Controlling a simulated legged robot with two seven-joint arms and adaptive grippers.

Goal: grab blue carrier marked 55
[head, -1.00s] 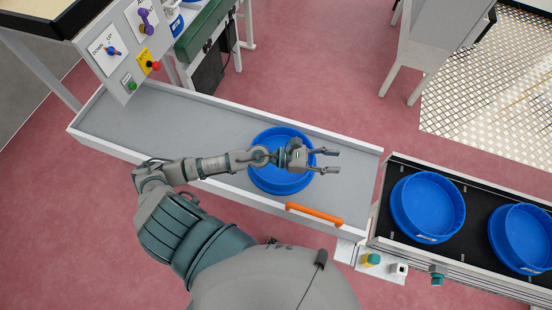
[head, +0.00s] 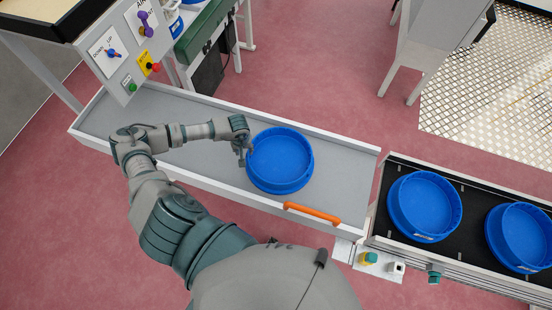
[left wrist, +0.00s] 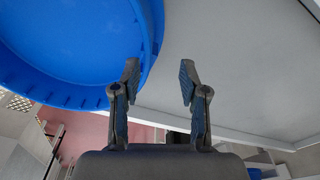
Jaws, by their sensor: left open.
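A round blue carrier (head: 280,162) lies on the grey tray table in the head view. My left gripper (head: 243,158) is at the carrier's left rim, pointing down. In the left wrist view the carrier (left wrist: 70,50) fills the upper left, and my left gripper (left wrist: 158,85) is open, its left finger overlapping the rim in the picture. I cannot tell whether it touches. No number is legible on this carrier. Two more blue carriers, one nearer (head: 425,205) and one at the right edge (head: 520,237), stand on the black conveyor. Their small labels are too small to read. My right gripper is not seen.
The grey tray table (head: 335,178) has raised white edges and an orange handle (head: 312,214) at its front. The black conveyor (head: 470,205) is to the right. A control panel (head: 125,50) with knobs and buttons stands at the upper left. The tray's right part is clear.

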